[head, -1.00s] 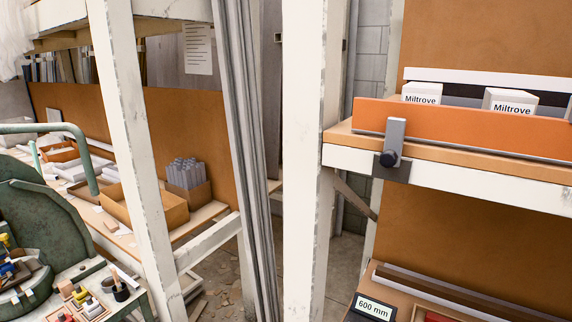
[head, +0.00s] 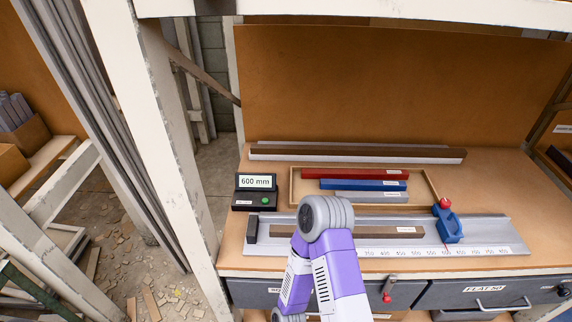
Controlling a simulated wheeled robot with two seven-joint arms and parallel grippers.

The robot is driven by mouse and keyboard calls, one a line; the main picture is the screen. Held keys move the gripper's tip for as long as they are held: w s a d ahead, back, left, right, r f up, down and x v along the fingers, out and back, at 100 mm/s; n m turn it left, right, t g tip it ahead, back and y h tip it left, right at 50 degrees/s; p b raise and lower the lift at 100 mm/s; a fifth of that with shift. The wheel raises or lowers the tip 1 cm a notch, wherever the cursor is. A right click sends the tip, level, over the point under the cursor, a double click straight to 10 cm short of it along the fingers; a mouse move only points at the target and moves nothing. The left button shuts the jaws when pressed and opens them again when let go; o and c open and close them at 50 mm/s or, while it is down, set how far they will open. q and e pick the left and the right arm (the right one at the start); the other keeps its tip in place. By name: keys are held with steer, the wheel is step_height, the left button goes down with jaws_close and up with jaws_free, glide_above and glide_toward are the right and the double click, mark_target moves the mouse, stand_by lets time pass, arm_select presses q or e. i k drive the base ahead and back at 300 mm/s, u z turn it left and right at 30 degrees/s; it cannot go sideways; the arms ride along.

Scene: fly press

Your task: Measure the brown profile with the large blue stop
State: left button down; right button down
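A long brown profile (head: 355,151) lies along the back of the bench on a pale bar. A shorter brown strip (head: 347,233) with a white label lies on the silver measuring rail (head: 487,231), partly hidden by my arm. A blue stop (head: 447,227) with a red knob sits on the right part of the rail, apart from the strip's right end. A dark end block (head: 252,229) stands at the rail's left. A bent part of my arm rises in front of the rail. Neither gripper is in view.
A display (head: 255,183) reads 600 mm. A shallow tray (head: 425,188) holds red, blue and grey bars. Drawers (head: 480,293) and a red-handled part (head: 389,290) are below. A white post (head: 165,150) stands at left; bare bench lies right of the tray.

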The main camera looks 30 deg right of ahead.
mark_target(449, 226)
steer(key=z, duration=0.9)
steer(key=k, duration=1.2)
steer(key=z, duration=0.85)
steer(key=i, duration=1.6)
steer(key=u, duration=0.5)
